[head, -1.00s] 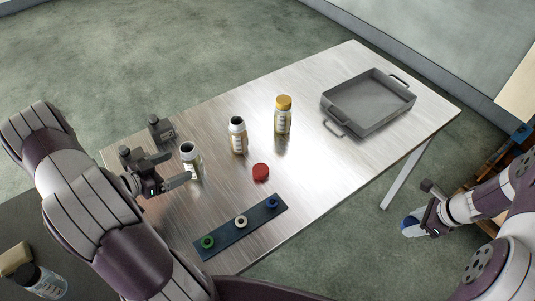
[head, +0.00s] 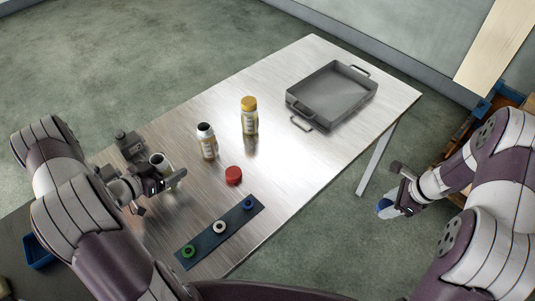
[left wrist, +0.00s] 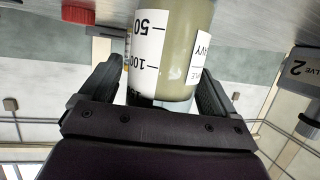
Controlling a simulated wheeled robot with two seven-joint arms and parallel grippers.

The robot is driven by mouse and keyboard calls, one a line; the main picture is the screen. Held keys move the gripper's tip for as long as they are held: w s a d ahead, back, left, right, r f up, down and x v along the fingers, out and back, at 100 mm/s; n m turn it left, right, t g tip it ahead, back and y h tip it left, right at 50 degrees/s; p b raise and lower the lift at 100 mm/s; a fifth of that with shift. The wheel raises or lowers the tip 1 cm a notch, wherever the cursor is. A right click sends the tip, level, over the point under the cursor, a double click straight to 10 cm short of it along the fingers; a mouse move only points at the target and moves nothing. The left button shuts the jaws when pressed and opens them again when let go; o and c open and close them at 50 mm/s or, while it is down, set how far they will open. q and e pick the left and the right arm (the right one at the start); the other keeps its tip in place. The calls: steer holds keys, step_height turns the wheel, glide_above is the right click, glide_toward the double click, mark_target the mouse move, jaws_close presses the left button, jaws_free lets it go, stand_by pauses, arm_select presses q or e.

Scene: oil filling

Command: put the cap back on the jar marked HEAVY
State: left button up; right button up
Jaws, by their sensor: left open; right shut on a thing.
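A jar (head: 162,163) with an open top stands at the left of the table. In the left wrist view it is the jar (left wrist: 178,45) with olive contents, a scale of 50 and 100, and a label ending in "VY". My left gripper (left wrist: 160,78) is open with its fingers on either side of this jar; it also shows in the head view (head: 160,182). A red cap (head: 233,175) lies on the table. My right gripper (head: 398,200) is shut on a blue and pale thing (head: 385,208), off the table's right side; its shape is unclear.
A dark strip (head: 207,242) holds green, white and blue rings. A grey tray (head: 325,103) sits at the far end. A grey fixture marked 2 (left wrist: 303,75) stands by the HEAVY jar.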

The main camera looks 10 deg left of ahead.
mark_target(162, 155)
arm_select(q)
steer(key=shift+c, duration=0.3)
steer(key=c, duration=1.1)
steer(key=shift+r, duration=0.15)
steer(key=shift+r, duration=4.85)
